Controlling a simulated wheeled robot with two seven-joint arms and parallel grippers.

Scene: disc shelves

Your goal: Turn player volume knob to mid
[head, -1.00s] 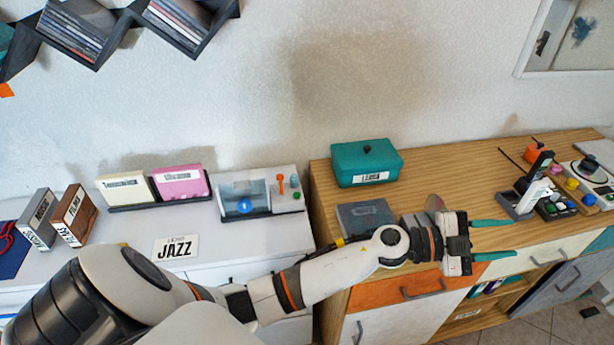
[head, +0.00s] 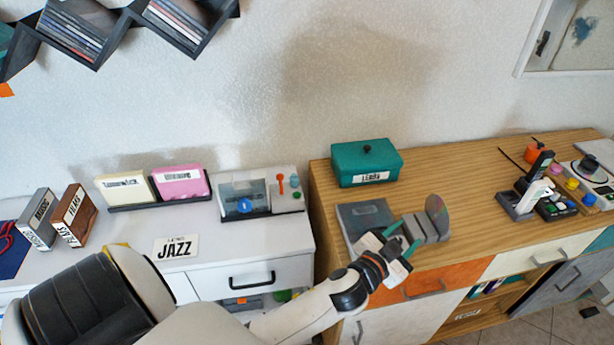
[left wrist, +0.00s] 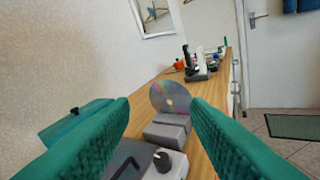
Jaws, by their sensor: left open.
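A grey flat device (head: 362,214) with a dark top lies on the wooden cabinet. In the left wrist view, a dark knob with a pale mark (left wrist: 162,159) stands on a grey surface low in the picture, between my fingers. It looks like part of that device, but its exact setting is too small to read. My left gripper (head: 402,239) is open and empty at the device's front right corner, its teal fingers pointing toward the back. In the left wrist view the fingers (left wrist: 160,112) frame the knob and a disc. My right gripper is not in view.
A shiny disc (head: 437,211) stands upright at a grey block (head: 428,232) close right of my fingers. A teal box (head: 366,165) sits behind. A lidded unit with an orange lever (head: 245,197) stands on the white cabinet.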

